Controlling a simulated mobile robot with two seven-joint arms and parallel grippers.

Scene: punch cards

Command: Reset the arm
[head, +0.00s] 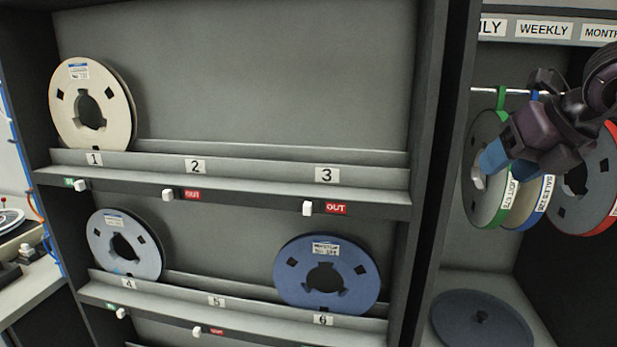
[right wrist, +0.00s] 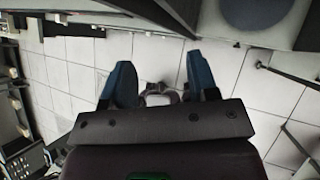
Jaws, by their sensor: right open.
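My right gripper (head: 492,160) is raised at the right of the head view, in front of the hanging reels. Its blue fingers also show in the right wrist view (right wrist: 160,85), spread apart with nothing between them. Below and beyond them is the tiled floor (right wrist: 75,75). My left gripper is not in view.
Reels with green (head: 481,199), blue (head: 541,205) and red (head: 612,215) rims hang from a rail beside my right gripper. A rack (head: 250,186) at left holds a cream reel (head: 68,125), a grey-blue reel (head: 103,240) and a blue reel (head: 365,290). A dark disc (head: 465,325) lies below.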

